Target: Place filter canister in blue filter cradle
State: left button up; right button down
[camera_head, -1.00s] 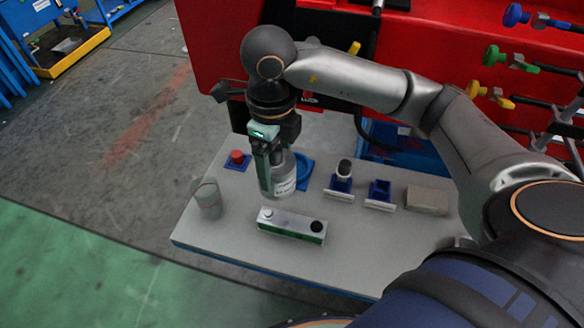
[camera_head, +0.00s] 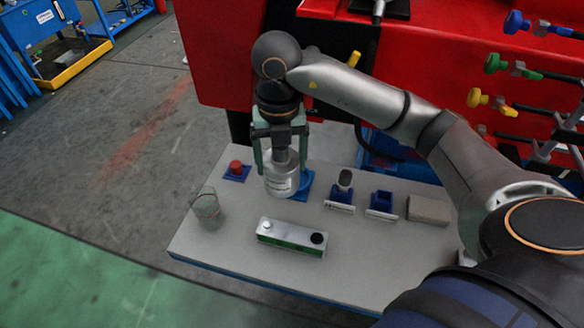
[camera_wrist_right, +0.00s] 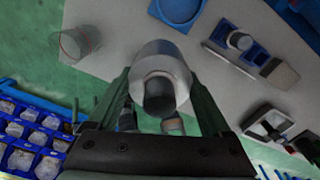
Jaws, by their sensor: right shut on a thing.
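My right gripper (camera_head: 280,158) is shut on the filter canister (camera_head: 281,183), a silver cylinder with a pale label and a narrower top. It hangs roughly upright between the two fingers and appears to be above the table. In the wrist view the canister (camera_wrist_right: 163,60) and its dark top show between the fingers. The blue filter cradle (camera_head: 307,181) is partly hidden behind the canister, just to its right. My left gripper does not show.
On the table (camera_head: 200,247) are a clear cup (camera_head: 207,207), a red button on a blue base (camera_head: 236,169), a white-green box (camera_head: 290,238), two small blue holders (camera_head: 341,190) (camera_head: 382,203) and a grey block (camera_head: 429,209). A red machine (camera_head: 440,50) stands behind.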

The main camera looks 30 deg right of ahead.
jog(key=w+d+f, duration=0.2)
jog(key=f, duration=0.1)
jog(key=w+d+f, duration=0.2)
jog(key=f, duration=0.2)
jog(key=w+d+f, duration=0.3)
jog(key=f, duration=0.1)
jog(key=shift+f+b, duration=0.1)
jog(key=shift+b, duration=0.3)
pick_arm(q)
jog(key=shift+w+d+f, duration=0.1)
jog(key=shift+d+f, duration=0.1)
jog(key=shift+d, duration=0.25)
pick_arm(e)
jog(key=shift+f, duration=0.15)
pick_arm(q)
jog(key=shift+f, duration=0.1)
pick_arm(e)
grip_release()
jog(key=shift+s, duration=0.1)
